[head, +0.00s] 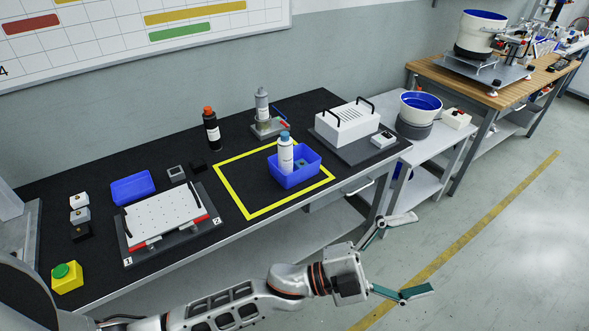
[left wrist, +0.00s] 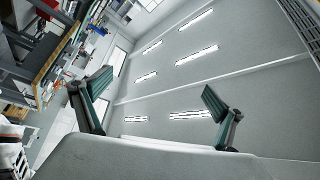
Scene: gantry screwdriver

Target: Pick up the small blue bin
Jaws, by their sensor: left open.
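One blue bin (head: 294,178) stands inside the yellow taped square, with a white blue-capped bottle (head: 286,155) and a small grey item in it. Another blue bin (head: 131,188) lies further left on the black bench top, behind the white perforated plate; it looks empty. I cannot tell which one is meant by small. My left gripper (head: 412,256) is open and empty over the floor in front of the bench, to the right of both bins and touching neither. In the left wrist view its two fingers (left wrist: 158,95) are spread, facing the wall and ceiling. My right gripper is not in view.
The yellow taped square (head: 243,200) has bare room on its left. A yellow box with green button (head: 66,277) sits front left.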

